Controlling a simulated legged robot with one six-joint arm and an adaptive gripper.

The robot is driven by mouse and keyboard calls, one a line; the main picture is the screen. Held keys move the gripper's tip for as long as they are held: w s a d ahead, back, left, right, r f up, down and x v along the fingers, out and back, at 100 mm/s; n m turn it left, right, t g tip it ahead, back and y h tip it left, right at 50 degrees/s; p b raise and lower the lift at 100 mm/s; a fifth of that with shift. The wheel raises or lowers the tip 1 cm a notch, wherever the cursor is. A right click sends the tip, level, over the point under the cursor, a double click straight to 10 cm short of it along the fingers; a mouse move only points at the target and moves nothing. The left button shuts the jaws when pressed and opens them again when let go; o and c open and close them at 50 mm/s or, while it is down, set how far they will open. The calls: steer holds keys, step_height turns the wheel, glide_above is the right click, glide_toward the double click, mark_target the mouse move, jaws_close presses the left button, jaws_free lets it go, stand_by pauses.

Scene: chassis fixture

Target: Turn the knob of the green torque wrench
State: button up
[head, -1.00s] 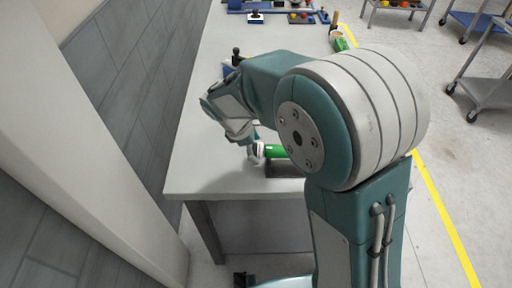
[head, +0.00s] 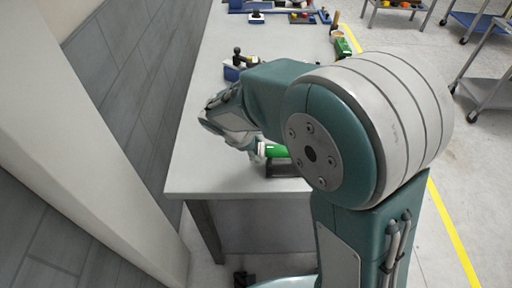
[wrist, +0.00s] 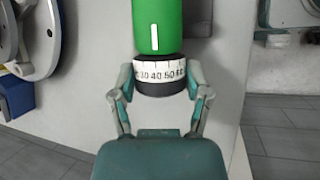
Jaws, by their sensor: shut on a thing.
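The green torque wrench (wrist: 157,22) shows in the wrist view as a green cylinder with a white line on it. Its knob (wrist: 159,75) is a white ring with black numbers, around 30 to 60, above a black end. My gripper (wrist: 160,88) has one finger on each side of the knob and is shut on it. In the head view the green wrench (head: 277,151) lies at the near end of the table on a dark holder (head: 282,169). My gripper (head: 255,150) is at its left end. My arm hides the rest of the wrench.
The grey table (head: 215,180) runs away from me, with a wall along its left side. A blue block with black knobs (head: 235,70) stands farther back. A green item (head: 342,46) lies near the right edge. Carts stand at the far right.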

stand_by(0.3)
steer(key=o, duration=1.2)
steer(key=shift+d, duration=0.1)
steer(key=shift+c, duration=0.2)
steer(key=v, duration=1.2)
steer(key=shift+s+f, duration=0.1)
steer(key=shift+f, duration=0.05)
